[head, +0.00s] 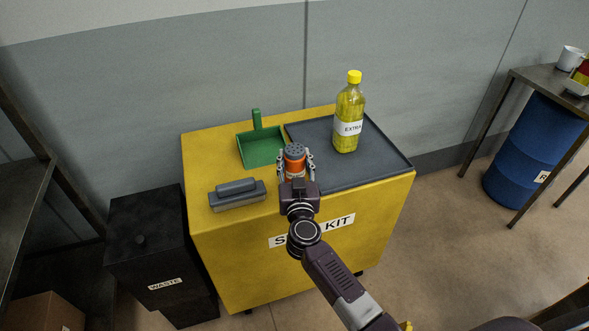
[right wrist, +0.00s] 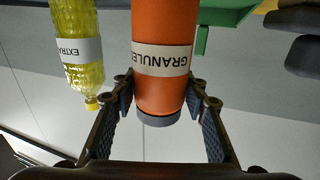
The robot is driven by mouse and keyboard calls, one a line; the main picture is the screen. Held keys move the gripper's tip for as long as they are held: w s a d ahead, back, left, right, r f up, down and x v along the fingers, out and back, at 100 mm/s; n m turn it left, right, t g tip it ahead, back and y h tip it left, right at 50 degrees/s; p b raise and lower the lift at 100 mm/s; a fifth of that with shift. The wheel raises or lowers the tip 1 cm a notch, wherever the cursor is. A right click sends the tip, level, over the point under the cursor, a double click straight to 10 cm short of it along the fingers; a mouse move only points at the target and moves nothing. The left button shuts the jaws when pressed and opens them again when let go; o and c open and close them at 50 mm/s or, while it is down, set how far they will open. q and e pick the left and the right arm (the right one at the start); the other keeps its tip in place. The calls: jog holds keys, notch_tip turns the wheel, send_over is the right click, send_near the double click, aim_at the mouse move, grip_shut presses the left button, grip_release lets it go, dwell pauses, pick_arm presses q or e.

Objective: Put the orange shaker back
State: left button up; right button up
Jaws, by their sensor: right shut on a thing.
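The orange shaker (head: 294,165) has a grey perforated cap and is upright over the yellow cabinet (head: 222,265), by the left edge of the dark grey tray (head: 350,170). My right gripper (head: 296,168) is shut on the shaker, a finger on each side. The right wrist view, which is upside down, shows the orange shaker (right wrist: 165,30) with its white "GRANULES" label between the fingers of my right gripper (right wrist: 163,95). Whether its base touches a surface is hidden. My left gripper is not in view.
A green dustpan (head: 262,148) and a grey brush (head: 237,195) lie on the cabinet top left of the shaker. A black waste bin (head: 150,245) stands left. The tray's front is clear.

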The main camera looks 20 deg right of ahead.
aim_at(295, 174)
notch_tip(295, 174, down, 2)
jog(key=shift+f, duration=0.15)
jog(key=o, duration=1.5)
jog(key=shift+f, duration=0.15)
jog(key=shift+c, duration=0.2)
jog(key=shift+f+b, duration=0.15)
jog(key=shift+b, duration=0.45)
jog(key=shift+s, duration=0.15)
jog(key=p+v, duration=0.1)
jog(key=v, duration=0.6)
jog(key=shift+s, duration=0.3)
